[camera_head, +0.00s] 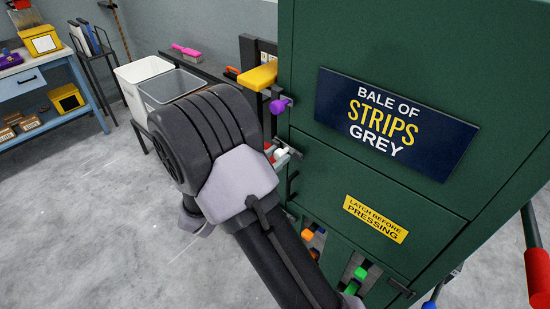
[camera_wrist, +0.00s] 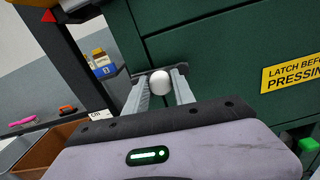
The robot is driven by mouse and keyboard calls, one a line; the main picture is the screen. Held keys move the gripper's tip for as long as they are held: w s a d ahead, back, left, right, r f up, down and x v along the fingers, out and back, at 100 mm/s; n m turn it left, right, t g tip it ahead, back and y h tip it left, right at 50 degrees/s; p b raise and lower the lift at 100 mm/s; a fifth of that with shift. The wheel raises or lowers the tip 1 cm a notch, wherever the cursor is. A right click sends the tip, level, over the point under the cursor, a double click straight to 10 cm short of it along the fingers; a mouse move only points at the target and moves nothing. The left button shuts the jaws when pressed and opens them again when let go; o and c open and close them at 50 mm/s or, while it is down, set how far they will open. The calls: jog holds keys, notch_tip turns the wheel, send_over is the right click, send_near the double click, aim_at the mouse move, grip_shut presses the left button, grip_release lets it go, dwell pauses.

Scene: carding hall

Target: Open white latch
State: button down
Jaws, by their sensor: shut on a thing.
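The white latch shows as a round white knob (camera_wrist: 159,82) in the wrist view, at the edge of the green press. My gripper (camera_wrist: 160,88) is shut on this knob, with one grey finger on each side of it. In the head view the white knob (camera_head: 280,154) shows just past my wrist, at the left edge of the green press (camera_head: 310,165). My arm hides part of that edge, and most of the gripper is hidden there. The latch's mounting behind the knob is largely hidden.
A purple knob (camera_head: 281,105) and a yellow block (camera_head: 258,77) stick out above the white one. Orange (camera_head: 307,235) and green (camera_head: 352,287) parts sit low on the press. Bins (camera_head: 170,88) stand to the left. A red handle (camera_head: 538,278) is at right. Open floor lies left.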

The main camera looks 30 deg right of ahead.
aim_at(281, 154)
jog(key=m, duration=0.1)
jog(key=r+m, duration=0.1)
jog(key=m, duration=0.1)
jog(key=shift+s+b, duration=0.15)
jog(key=shift+b, duration=0.2)
jog(key=m, duration=0.1)
jog(key=m+b, duration=0.1)
jog(key=m, duration=0.1)
jog(key=shift+s+d+r, duration=0.15)
jog(key=shift+s+r, duration=0.05)
jog(key=shift+r, duration=0.1)
jog(key=shift+s+d+r+m+b, duration=0.1)
jog(key=shift+s+r+m+b, duration=0.1)
jog(key=shift+m+b, duration=0.55)
jog(key=shift+s+d+r+m+b, duration=0.15)
jog(key=shift+s+m+b, duration=0.2)
jog(key=shift+m, duration=0.65)
jog(key=shift+s+a+r+m+b, duration=0.1)
jog(key=shift+r+m+b, duration=0.05)
jog(key=shift+m+b, duration=0.6)
jog(key=shift+d+r+m, duration=0.1)
jog(key=shift+m, duration=0.2)
jog(key=c, duration=1.1)
grip_release()
